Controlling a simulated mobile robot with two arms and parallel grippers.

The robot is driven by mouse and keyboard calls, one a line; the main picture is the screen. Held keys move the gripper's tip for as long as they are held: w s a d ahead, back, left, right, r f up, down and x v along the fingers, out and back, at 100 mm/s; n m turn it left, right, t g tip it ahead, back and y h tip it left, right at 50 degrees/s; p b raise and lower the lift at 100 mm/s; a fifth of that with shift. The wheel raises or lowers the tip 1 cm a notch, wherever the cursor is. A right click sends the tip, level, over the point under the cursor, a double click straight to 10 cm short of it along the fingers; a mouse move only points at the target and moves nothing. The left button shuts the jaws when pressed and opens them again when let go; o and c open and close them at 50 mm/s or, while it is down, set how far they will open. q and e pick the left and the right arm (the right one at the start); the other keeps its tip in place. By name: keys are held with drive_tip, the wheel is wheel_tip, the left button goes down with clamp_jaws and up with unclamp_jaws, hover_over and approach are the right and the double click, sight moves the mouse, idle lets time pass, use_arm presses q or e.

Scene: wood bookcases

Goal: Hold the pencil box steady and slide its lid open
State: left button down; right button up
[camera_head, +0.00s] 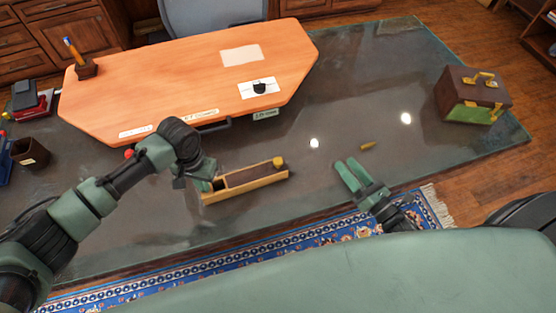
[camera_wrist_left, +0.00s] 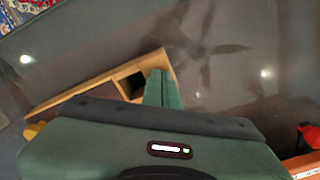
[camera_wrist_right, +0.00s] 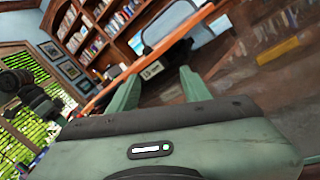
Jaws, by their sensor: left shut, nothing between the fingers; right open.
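The pencil box (camera_head: 247,190) is a long light-wood box on the dark glass table, with a brown lid (camera_head: 250,174) in its top. A dark gap shows at the box's left end, so the lid stands partly open. A round yellowish knob (camera_head: 278,161) is at the right end. My left gripper (camera_head: 207,172) is shut and empty at the box's left end. In the left wrist view its fingers (camera_wrist_left: 161,90) are beside the dark opening (camera_wrist_left: 131,84); I cannot tell whether they touch the wood. My right gripper (camera_head: 353,172) is open and empty, right of the box, apart from it.
An orange desk panel (camera_head: 180,80) with labels rises behind the box. A brown and green case (camera_head: 470,98) stands at the far right. A brown cup (camera_head: 30,152) is at the left. The table between is clear.

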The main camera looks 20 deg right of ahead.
sight(281, 164)
drive_tip(key=a+n+g+y, duration=0.1)
drive_tip(key=a+n+y, duration=0.1)
drive_tip(key=a+n, duration=0.1)
drive_tip(key=a+n+g+y, duration=0.1)
drive_tip(key=a+n, duration=0.2)
drive_tip(key=a, duration=0.1)
drive_tip(key=a+f+n+g+y, duration=0.1)
drive_tip(key=a+n+y, duration=0.1)
drive_tip(key=a+n, duration=0.2)
drive_tip(key=shift+s+a+g+y, duration=0.15)
drive_tip(key=shift+s+g+y, duration=0.15)
drive_tip(key=shift+g, duration=0.1)
drive_tip(key=shift+w+a, duration=0.2)
drive_tip(key=shift+a, duration=0.1)
drive_tip(key=x, duration=1.1)
drive_tip(key=shift+w, duration=0.1)
clamp_jaws()
drive_tip(key=shift+a, duration=0.1)
